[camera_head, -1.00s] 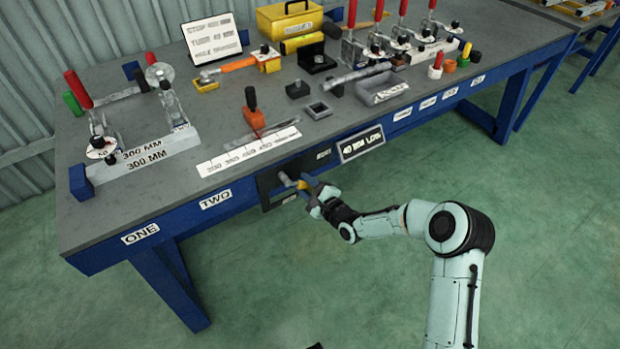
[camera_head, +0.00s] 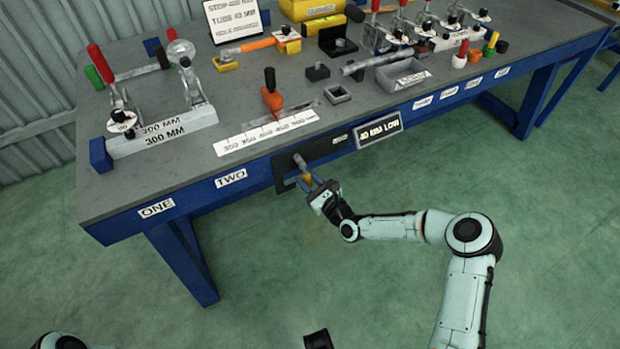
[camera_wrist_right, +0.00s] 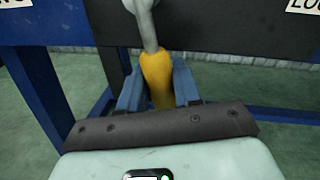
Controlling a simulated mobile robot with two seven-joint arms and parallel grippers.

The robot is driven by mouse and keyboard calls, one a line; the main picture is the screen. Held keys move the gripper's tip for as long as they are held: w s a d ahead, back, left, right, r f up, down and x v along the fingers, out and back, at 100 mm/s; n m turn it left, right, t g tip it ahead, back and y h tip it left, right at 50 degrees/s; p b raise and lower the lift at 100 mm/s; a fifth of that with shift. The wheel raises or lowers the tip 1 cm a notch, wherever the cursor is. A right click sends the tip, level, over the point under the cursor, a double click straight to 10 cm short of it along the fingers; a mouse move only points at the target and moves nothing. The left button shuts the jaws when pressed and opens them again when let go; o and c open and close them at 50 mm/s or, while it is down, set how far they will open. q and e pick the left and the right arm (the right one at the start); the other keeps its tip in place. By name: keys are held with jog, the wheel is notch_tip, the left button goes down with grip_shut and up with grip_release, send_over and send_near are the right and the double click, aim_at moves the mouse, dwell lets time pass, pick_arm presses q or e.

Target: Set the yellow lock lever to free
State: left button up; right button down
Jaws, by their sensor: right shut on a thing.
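The yellow lock lever (camera_head: 306,179) sits on a dark panel on the front of the blue bench. In the right wrist view the yellow grip (camera_wrist_right: 157,78) hangs from a grey shank (camera_wrist_right: 147,28), pointing down towards me. My right gripper (camera_head: 312,184) is shut on the yellow grip; in the right wrist view its blue fingers (camera_wrist_right: 158,88) stand on both sides of it. The lever's markings are too small or hidden to read. The left gripper cannot be made out; a dark part and a pale arm link show at the bottom edge of the head view.
The dark panel (camera_head: 283,167) is set in the bench front, beside a black display (camera_head: 379,131). The grey bench top (camera_head: 180,190) carries clamps, a ruler strip (camera_head: 265,134), a grey tray (camera_head: 404,74) and a yellow toolbox (camera_head: 305,10). Open green floor lies in front.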

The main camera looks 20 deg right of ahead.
pick_arm(q)
jog(key=shift+w, duration=0.1)
pick_arm(e)
jog(key=shift+a, duration=0.1)
dwell(0.3)
jog(key=c, duration=0.9)
grip_release()
pick_arm(q)
jog(key=shift+g+h, duration=0.4)
jog(key=shift+g, duration=0.2)
jog(key=s+r+p, duration=0.1)
jog(key=s+d+r, duration=0.1)
jog(key=s+d+r+p, duration=0.1)
jog(key=s, duration=0.1)
jog(key=shift+p, duration=0.35)
pick_arm(e)
jog(key=v, duration=1.3)
jog(key=shift+s, duration=0.15)
pick_arm(q)
jog(key=shift+r, duration=0.1)
